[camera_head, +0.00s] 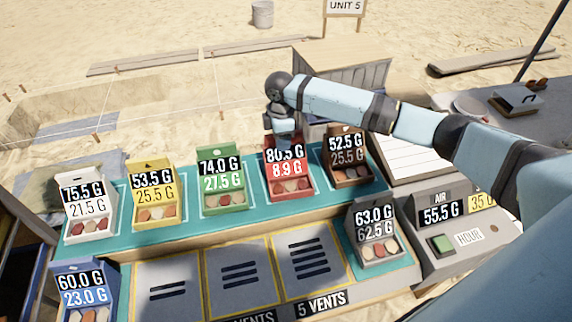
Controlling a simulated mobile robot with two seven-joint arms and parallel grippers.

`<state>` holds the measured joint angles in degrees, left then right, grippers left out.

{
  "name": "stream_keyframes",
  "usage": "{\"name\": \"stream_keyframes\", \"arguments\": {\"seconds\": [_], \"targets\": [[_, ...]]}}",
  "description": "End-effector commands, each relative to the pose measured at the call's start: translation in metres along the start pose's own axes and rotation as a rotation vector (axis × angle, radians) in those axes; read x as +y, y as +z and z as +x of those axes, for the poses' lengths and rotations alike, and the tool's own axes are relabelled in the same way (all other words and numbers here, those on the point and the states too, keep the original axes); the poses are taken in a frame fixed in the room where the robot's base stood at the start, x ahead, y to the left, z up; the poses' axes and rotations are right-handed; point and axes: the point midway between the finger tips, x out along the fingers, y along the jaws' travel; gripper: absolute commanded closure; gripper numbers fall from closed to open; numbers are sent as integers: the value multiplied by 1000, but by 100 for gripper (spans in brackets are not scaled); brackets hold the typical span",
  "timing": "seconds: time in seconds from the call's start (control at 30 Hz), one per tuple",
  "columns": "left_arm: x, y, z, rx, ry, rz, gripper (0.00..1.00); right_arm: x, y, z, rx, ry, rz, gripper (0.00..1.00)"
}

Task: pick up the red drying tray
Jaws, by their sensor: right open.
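The red drying tray (290,195) stands in the back row on the teal shelf, between the green tray (224,200) and the brown tray (349,173). Its label reads about 80.5 G over 8.9 G, and pale and reddish pieces lie in its front. My right gripper (285,138) points down right at the red tray's upper back edge and hides part of it and the top of its label. The fingertips are small and partly hidden, and I cannot tell whether they touch the tray. My left gripper is not in view.
White (88,226) and yellow (157,216) trays stand to the left. A blue tray (85,314) and a grey tray (375,254) stand in front beside vent panels (240,275). A grey machine (450,262) with a green button is at right.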

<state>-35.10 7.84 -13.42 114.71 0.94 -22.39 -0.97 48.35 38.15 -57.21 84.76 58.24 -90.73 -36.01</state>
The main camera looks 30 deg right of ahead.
Motion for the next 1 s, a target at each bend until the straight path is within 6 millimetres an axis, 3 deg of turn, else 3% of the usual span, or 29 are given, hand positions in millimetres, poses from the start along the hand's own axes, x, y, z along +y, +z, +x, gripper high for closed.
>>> {"name": "stream_keyframes", "arguments": {"seconds": [0.23, 0.43, 0.83, 1.0], "targets": [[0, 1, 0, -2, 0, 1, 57, 0, 0, 2, 0, 1, 0, 53], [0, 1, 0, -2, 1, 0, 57, 0, 0, 2, 0, 1, 0, 99], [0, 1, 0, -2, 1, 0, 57, 0, 0, 0, 2, 2, 0, 100], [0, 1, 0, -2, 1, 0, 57, 1, -1, -9, 3, 4, 0, 100]]}}
